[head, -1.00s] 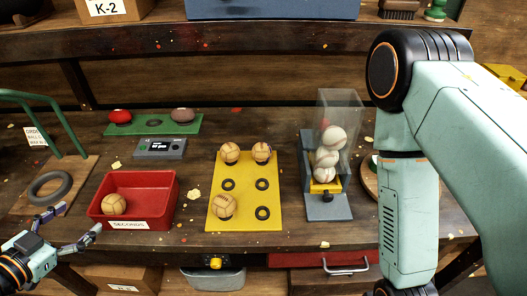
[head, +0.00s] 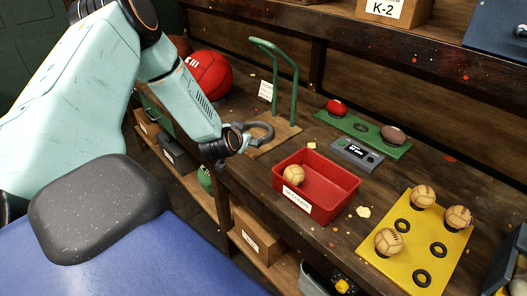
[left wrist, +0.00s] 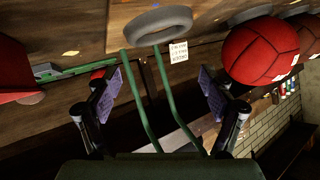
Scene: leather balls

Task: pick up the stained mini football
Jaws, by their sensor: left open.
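Three small tan panelled balls sit on the yellow board (head: 388,268): a near one (head: 388,241), a back one (head: 423,196) and a right one (head: 458,217). Another tan ball (head: 294,174) lies in the red tray (head: 345,190) labelled SECONDS. I cannot tell clearly which ball is stained. My left gripper (left wrist: 160,85) is open and empty in the left wrist view, facing the green stand and the large red ball. In the head view its arm ends left of the red tray, near the grey ring; its fingers are hard to make out. My right gripper is out of view.
The green stand (head: 294,95) with a grey ring (head: 262,131) stands behind the left wrist. A large red ball (head: 209,77) is at the far left. A grey scale (head: 357,153) and a green board (head: 388,148) lie behind the tray. The yellow board has several empty rings.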

